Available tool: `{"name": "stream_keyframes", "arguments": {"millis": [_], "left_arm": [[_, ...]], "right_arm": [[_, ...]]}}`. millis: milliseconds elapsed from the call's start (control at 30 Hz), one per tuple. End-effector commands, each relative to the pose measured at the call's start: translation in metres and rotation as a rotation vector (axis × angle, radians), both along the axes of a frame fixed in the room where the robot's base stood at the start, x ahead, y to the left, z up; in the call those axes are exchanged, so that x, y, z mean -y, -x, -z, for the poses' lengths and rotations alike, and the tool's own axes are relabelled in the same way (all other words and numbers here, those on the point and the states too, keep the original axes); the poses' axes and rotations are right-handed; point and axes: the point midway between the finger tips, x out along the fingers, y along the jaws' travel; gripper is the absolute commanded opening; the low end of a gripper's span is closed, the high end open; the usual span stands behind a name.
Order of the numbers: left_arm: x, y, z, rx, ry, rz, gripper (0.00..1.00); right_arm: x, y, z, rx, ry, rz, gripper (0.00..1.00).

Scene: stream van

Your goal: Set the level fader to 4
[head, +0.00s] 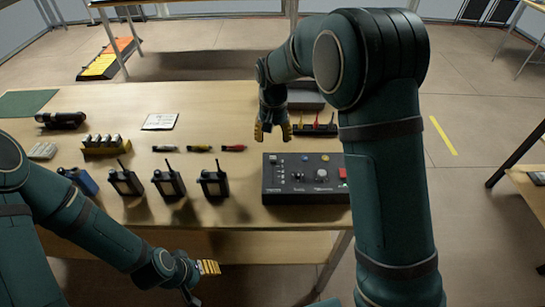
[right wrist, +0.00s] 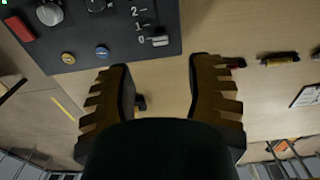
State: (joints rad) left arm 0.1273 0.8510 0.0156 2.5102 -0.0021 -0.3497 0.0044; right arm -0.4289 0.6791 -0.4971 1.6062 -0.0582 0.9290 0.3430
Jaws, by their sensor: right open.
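The dark control panel (head: 305,190) sits on the wooden table, right of centre. Its level fader (right wrist: 160,40) has a light cap beside the 0 mark in the right wrist view; marks 1 and 2 show above it, and higher marks are out of that view. The cap is small in the head view (head: 273,158), at the panel's far left corner. My right gripper (head: 272,132) is open and empty, just beyond that corner; its fingers (right wrist: 160,105) are apart from the cap. My left gripper (head: 203,275) is low by the table's front edge; its opening is unclear.
The panel also carries a red button (head: 343,174), knobs and coloured buttons. Several radios (head: 168,183) stand left of it. Small cylinders (head: 199,149) lie behind them. A rack with coloured items (head: 315,128) and a grey box (head: 305,98) stand behind the panel.

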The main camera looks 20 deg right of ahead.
Motion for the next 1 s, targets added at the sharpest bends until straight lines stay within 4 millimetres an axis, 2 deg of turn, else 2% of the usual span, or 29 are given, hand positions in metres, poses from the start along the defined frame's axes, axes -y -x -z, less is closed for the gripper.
{"name": "stream_keyframes", "arguments": {"millis": [33, 200, 400, 600, 900, 933, 1000], "left_arm": [[0.000, -0.001, 0.004, 0.001, 0.000, 0.000, 0.57], [0.000, -0.002, 0.012, 0.005, -0.001, -0.001, 0.57], [0.000, -0.003, 0.018, 0.008, -0.001, -0.002, 0.57], [-0.001, -0.004, 0.020, 0.010, -0.001, -0.003, 0.57], [0.000, -0.004, 0.020, 0.010, -0.001, -0.003, 0.57], [0.000, -0.004, 0.020, 0.010, -0.001, -0.003, 0.57], [0.000, -0.004, 0.020, 0.010, -0.001, -0.003, 0.57]], "right_arm": [[0.000, 0.001, 0.013, -0.004, 0.001, 0.000, 0.53], [0.000, 0.001, 0.047, -0.004, 0.001, 0.000, 0.53], [0.000, 0.000, 0.075, -0.001, 0.000, 0.001, 0.53], [0.000, 0.000, 0.088, 0.000, 0.000, 0.000, 0.53], [0.000, 0.000, 0.089, 0.000, 0.000, 0.000, 0.53], [0.000, 0.000, 0.089, 0.000, 0.000, 0.000, 0.48], [0.000, 0.000, 0.089, 0.000, 0.000, 0.000, 0.24]]}}
